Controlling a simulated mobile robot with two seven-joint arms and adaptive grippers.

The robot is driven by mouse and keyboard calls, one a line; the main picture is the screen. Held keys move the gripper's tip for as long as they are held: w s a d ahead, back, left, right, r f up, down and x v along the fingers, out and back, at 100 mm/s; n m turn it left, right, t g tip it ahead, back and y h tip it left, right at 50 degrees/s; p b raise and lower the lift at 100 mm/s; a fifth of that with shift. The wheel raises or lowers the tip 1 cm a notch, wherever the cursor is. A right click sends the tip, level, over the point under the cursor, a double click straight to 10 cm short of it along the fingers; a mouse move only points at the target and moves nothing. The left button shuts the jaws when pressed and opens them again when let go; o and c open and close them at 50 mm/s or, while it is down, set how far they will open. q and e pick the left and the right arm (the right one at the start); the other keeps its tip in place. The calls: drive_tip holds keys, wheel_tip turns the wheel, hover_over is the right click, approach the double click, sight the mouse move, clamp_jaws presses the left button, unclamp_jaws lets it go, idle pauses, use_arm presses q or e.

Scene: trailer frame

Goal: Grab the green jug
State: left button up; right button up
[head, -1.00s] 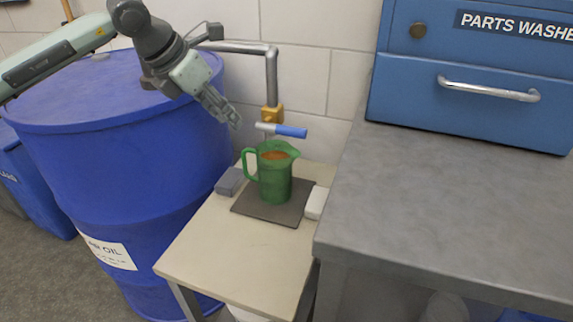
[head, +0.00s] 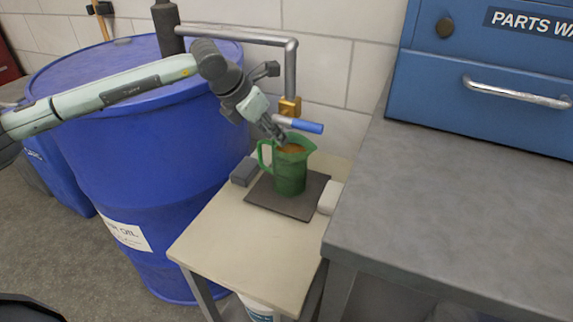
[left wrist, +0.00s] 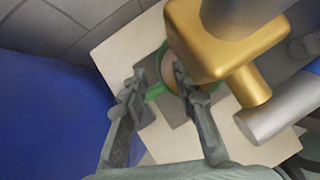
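The green jug (head: 290,176) stands upright on a dark mat on the small table, its handle on the left and something orange-brown inside. My left gripper (head: 281,139) is just above the jug's rim, pointing down and right; whether it touches the jug is unclear. In the left wrist view my left gripper (left wrist: 158,80) is open, its two fingers apart with nothing clearly held between them. The jug (left wrist: 157,91) shows there beyond the fingertips, largely hidden by a brass tap and a finger. My right gripper is out of view.
The brass tap (head: 290,107) with a blue lever (head: 305,126) is close above the jug; it looms large in the left wrist view (left wrist: 205,50). A blue drum (head: 150,140) stands left, a grey bench (head: 450,200) right. A grey block (head: 244,171) and white block (head: 330,197) flank the mat.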

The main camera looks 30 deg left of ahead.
use_arm(q)
drive_tip(key=shift+w+d+f, duration=0.1)
drive_tip(key=shift+w+f, duration=0.15)
drive_tip(key=shift+f, duration=0.15)
drive_tip(key=shift+c, duration=0.2)
clamp_jaws()
drive_tip(key=shift+r, duration=0.1)
